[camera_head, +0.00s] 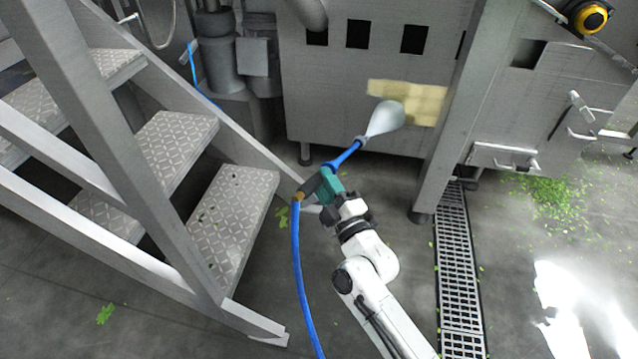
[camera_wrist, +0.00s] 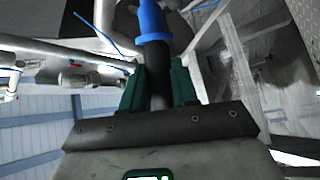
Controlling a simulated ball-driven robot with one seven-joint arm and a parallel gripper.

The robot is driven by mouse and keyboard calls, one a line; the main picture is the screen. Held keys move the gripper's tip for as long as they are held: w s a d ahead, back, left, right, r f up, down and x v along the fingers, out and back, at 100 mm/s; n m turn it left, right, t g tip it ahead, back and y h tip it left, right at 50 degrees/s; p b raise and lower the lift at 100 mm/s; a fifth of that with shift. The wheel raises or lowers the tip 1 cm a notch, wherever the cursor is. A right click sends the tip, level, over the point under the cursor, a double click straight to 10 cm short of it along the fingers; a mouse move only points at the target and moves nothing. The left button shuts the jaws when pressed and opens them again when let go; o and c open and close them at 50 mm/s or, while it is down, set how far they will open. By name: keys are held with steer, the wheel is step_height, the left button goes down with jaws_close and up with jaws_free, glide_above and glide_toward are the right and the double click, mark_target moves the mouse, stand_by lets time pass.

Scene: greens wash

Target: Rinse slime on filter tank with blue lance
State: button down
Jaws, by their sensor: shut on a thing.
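My gripper (camera_head: 332,190) is shut on the blue lance (camera_head: 347,155), which points up and to the right. A blue hose (camera_head: 299,270) hangs from the lance's rear end to the floor. A pale whitish spray cone (camera_head: 386,118) widens from the lance tip toward the grey filter tank (camera_head: 340,88). A yellowish slime patch (camera_head: 425,103) lies on the tank's front wall, partly hidden by the spray cone. In the wrist view the lance (camera_wrist: 153,22) stands between the green fingers of my gripper (camera_wrist: 160,85).
Metal stairs (camera_head: 235,210) with treads stand at the left, close to my arm. A floor drain grate (camera_head: 455,260) runs at the right of my arm. Green leaf scraps (camera_head: 555,200) lie on the floor. A yellow-black round knob (camera_head: 590,18) is at top right.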

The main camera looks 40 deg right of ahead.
steer(key=s+d+b, duration=0.1)
steer(key=s+d, duration=0.8)
steer(key=s, duration=0.2)
steer(key=shift+s+b, duration=0.3)
steer(key=shift+b, duration=0.05)
stand_by(1.9)
stand_by(0.3)
steer(key=shift+r+p, duration=2.4)
steer(key=shift+r, duration=0.35)
steer(key=shift+w+a, duration=0.1)
